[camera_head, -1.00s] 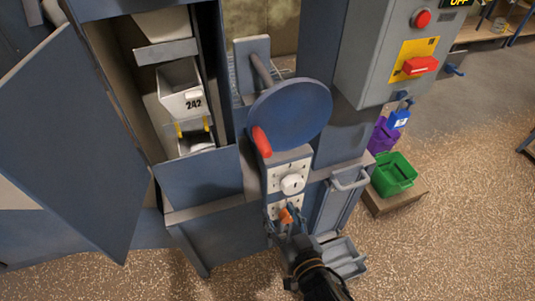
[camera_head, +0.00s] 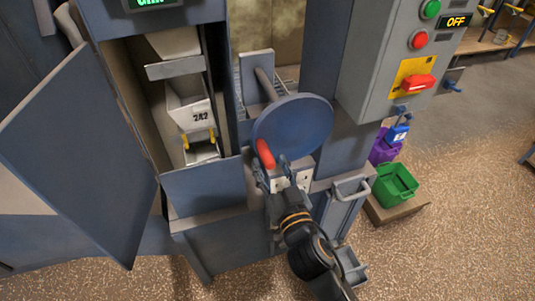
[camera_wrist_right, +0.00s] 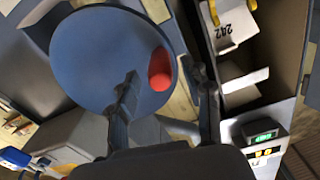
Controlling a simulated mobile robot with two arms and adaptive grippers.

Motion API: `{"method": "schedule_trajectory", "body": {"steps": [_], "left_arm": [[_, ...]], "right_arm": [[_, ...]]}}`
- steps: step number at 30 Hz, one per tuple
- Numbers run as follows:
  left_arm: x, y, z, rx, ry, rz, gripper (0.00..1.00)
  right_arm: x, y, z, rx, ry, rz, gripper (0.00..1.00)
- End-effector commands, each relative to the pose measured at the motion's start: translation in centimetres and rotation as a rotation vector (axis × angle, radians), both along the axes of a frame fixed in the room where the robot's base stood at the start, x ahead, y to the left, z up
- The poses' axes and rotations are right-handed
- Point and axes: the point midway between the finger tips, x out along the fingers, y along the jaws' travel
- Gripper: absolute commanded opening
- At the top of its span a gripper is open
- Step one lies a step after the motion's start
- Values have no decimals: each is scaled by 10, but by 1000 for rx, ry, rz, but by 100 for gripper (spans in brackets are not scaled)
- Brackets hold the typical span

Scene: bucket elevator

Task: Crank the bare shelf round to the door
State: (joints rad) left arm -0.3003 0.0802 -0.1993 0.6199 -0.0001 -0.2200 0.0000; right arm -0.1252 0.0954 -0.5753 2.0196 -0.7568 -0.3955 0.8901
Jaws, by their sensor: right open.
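The blue crank wheel (camera_head: 292,126) has a red handle (camera_head: 265,152) at its lower left. My right gripper (camera_head: 271,164) is open just below the handle. In the right wrist view the handle (camera_wrist_right: 160,70) appears between the two fingers; I cannot tell if they touch it. The open door (camera_head: 75,150) stands at the left. In the doorway hangs a white bucket (camera_head: 184,112) marked 242, with yellow parts under it. My left gripper is out of view.
A grey control box (camera_head: 385,60) carries a red switch (camera_head: 418,82) on a yellow plate and an OFF display (camera_head: 457,21). A green bin (camera_head: 396,184) and a purple bin (camera_head: 383,150) stand right of the machine.

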Motion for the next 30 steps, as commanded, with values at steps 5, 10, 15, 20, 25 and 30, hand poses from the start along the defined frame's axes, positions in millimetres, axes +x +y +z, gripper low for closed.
{"method": "schedule_trajectory", "body": {"steps": [5, 10, 15, 20, 25, 30], "left_arm": [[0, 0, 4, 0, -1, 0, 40], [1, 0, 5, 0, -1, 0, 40], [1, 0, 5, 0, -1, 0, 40], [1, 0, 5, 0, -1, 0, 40], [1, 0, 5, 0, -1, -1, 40], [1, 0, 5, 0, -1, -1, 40]], "right_arm": [[20, 7, 1, 0, 0, 1, 50], [26, 9, 0, 0, 1, 0, 50], [26, 9, -1, 0, 1, 0, 50], [26, 9, -1, 0, 1, 0, 27], [26, 9, 0, 0, 1, 0, 0], [26, 9, 0, 1, 1, 0, 0]]}}
